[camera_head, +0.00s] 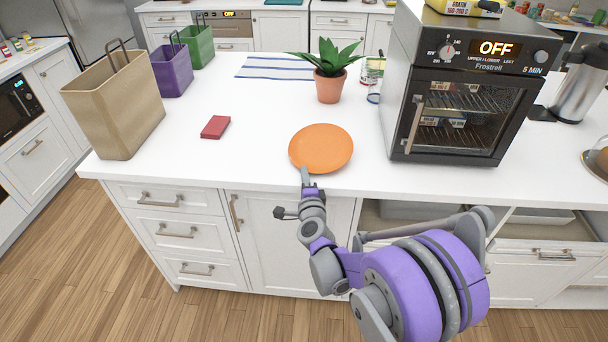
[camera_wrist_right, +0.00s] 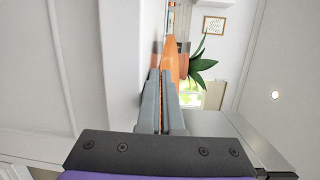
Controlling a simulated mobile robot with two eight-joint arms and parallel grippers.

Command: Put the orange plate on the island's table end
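The orange plate (camera_head: 321,147) is at the front edge of the white island counter (camera_head: 258,125), near the middle of the head view. Its rim also shows edge-on in the right wrist view (camera_wrist_right: 171,58). My right gripper (camera_head: 305,172) is at the plate's near rim. In the right wrist view its two fingers (camera_wrist_right: 161,100) are close together, with the plate's rim between their tips. Whether the plate touches the counter or is slightly raised, I cannot tell. My left gripper is not in view.
A potted plant (camera_head: 329,86) stands behind the plate. A black oven (camera_head: 462,85) stands to the right. A red box (camera_head: 215,127) lies left. Tan (camera_head: 115,107), purple (camera_head: 172,72) and green (camera_head: 197,46) bags stand at the left end. A striped cloth (camera_head: 275,68) lies behind.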

